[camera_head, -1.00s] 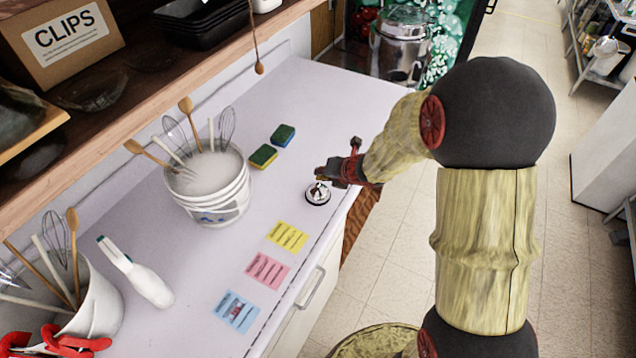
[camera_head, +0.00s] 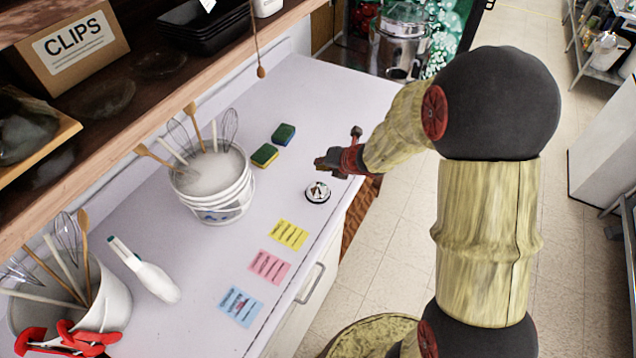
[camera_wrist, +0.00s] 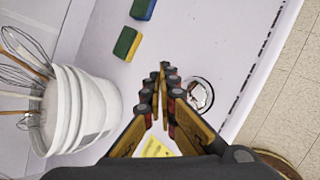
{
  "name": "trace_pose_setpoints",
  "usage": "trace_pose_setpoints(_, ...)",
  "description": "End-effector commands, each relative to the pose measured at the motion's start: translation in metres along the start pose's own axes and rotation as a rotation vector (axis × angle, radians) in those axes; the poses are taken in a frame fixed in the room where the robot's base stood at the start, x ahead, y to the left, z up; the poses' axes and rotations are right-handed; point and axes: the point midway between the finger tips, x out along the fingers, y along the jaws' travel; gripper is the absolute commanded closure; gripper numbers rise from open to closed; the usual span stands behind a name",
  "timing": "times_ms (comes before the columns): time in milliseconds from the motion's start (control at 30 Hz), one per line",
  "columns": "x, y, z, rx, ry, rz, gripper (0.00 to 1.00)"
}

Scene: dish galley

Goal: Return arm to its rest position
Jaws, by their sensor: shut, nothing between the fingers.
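My gripper (camera_head: 322,164) is held above the white counter (camera_head: 330,100), near its front edge. It is shut with nothing between its fingers, and the fingertips (camera_wrist: 165,66) meet in the wrist view. A small round black-and-white item with a dark mark on top (camera_head: 318,192) lies on the counter just below the gripper in the head view. In the wrist view that round item (camera_wrist: 198,94) is right of the fingers and apart from them.
A white bucket of foamy liquid and whisks (camera_head: 228,207) stands left of my gripper. Two sponges (camera_head: 284,134) (camera_head: 264,155) lie behind. A wooden shelf (camera_head: 150,100) overhangs left.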

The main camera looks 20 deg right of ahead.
Motion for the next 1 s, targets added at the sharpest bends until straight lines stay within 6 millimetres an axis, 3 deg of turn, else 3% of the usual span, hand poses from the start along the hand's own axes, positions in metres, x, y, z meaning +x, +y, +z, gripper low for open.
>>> trace_pose_setpoints(367, 0.000, 0.000, 0.000, -0.014, 0.000, 0.000, 1.00)
trace_pose_setpoints(533, 0.000, 0.006, -0.002, -0.172, 0.006, 0.023, 1.00)
trace_pose_setpoints(767, -0.013, 0.027, -0.054, -0.784, 0.121, 0.163, 1.00)
trace_pose_setpoints(1000, -0.075, 0.058, -0.110, -1.594, 0.193, 0.402, 1.00)
